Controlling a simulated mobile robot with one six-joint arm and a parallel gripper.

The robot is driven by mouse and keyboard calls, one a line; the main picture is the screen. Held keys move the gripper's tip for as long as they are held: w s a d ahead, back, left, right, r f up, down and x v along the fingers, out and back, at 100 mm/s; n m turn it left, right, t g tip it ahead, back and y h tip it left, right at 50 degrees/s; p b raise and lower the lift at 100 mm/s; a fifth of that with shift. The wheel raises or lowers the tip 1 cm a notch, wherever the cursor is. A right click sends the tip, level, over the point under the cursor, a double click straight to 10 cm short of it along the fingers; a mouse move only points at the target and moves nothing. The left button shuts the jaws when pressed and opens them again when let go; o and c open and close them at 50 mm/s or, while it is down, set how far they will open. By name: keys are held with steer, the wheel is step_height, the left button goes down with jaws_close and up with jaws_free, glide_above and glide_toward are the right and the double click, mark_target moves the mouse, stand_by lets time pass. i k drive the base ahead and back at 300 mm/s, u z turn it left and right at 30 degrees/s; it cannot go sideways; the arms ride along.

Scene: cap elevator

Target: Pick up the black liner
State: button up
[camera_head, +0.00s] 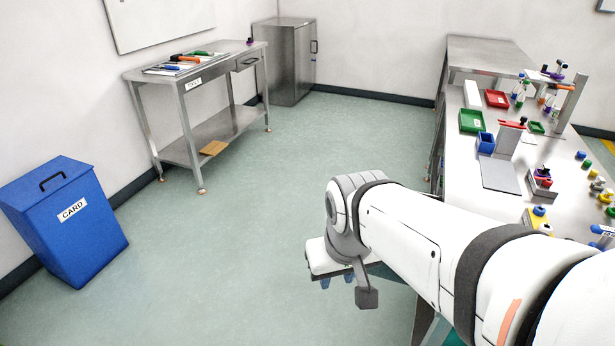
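I cannot make out a black liner anywhere in this view. My white arm reaches in from the lower right over the floor. My gripper (336,282) hangs at its end, mostly hidden behind the wrist, with small bluish tips showing below. Whether it is open or shut, or holds anything, cannot be seen. It is over the floor, left of the long workbench and well to the right of the blue CARD bin (84,242). The bin is closed with a sloped lid and black handle; its inside is hidden.
A steel table (232,124) with a tool tray and lower shelf stands at the back left. A steel cabinet (288,62) is in the corner. The long workbench (555,165) at right carries red, green and blue trays and several small parts. The middle floor is clear.

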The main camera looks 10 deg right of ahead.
mark_target(545, 168)
steer(key=u, duration=2.15)
steer(key=i, duration=1)
steer(key=z, duration=3.4)
steer(key=i, duration=1)
steer(key=u, duration=0.05)
